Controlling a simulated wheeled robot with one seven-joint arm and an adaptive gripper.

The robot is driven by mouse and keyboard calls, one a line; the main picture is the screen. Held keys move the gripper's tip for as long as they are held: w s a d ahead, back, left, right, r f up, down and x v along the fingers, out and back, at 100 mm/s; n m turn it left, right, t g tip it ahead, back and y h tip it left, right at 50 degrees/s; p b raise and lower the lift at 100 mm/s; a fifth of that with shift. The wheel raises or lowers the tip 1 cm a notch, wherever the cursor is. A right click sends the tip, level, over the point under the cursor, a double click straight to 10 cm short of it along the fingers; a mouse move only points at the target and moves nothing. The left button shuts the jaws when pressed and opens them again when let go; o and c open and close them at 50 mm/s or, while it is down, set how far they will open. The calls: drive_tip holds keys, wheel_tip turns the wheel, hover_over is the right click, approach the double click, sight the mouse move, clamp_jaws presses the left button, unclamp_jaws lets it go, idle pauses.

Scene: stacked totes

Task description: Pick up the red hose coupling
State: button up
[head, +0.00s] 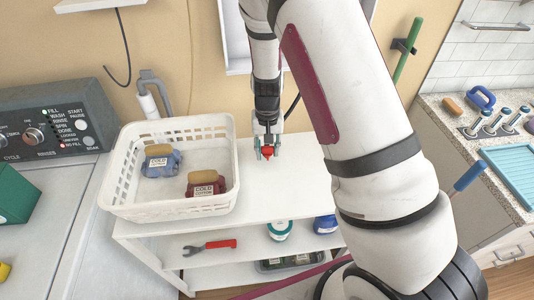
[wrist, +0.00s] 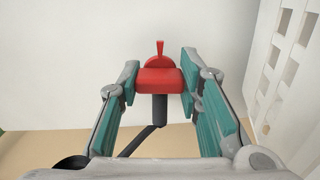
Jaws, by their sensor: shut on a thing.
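The red hose coupling (wrist: 158,78) has a red body with a small upright tab and a dark stem below it in the wrist view. My gripper (wrist: 158,82) is shut on it, with a teal finger on each side of the red body. In the head view the red coupling (head: 267,152) shows small between the fingertips of my gripper (head: 266,149), over the back of the white shelf top (head: 275,185). I cannot tell whether it touches the shelf top.
A white basket (head: 128,196) with two labelled packs stands left of my gripper; its wall (wrist: 285,75) is at the right in the wrist view. A red-handled wrench (head: 210,247) lies on the shelf below. The shelf top right of the basket is mostly clear.

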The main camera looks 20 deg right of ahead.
drive_tip(key=s+d, duration=0.3)
drive_tip(key=s, duration=0.1)
drive_tip(key=s+d+r+b, duration=0.1)
drive_tip(key=s+d, duration=0.3)
drive_tip(key=s+d+r, duration=0.1)
drive_tip(key=s+d, duration=0.2)
drive_tip(key=s, duration=0.1)
drive_tip(key=shift+s+d+r+b, duration=0.1)
drive_tip(key=shift+d+b, duration=0.1)
drive_tip(key=shift+b, duration=0.1)
idle(0.6)
